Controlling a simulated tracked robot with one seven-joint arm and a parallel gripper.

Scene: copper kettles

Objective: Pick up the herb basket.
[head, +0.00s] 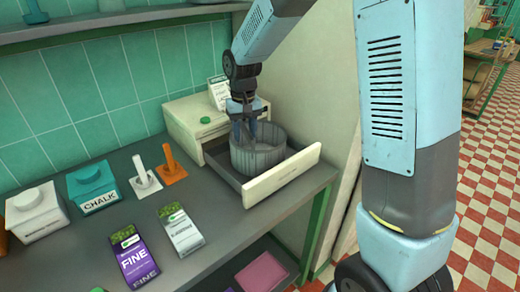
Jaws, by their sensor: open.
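A round grey slatted tub (258,160), which looks like the herb basket, stands upright in the pulled-out drawer (283,177). My gripper (246,128) points down at the tub's back left rim, with its jaws open. The fingers overlap the rim in the picture; I cannot tell whether they touch it. The tub's inside is partly hidden by the gripper, and I see no herbs in it.
The drawer unit (186,112) stands on a grey counter (95,215) against a tiled wall. A teal chalk box (92,185), a white box (36,212), white and orange upright holders, and purple (130,255) and white (181,230) packets stand or lie to the left.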

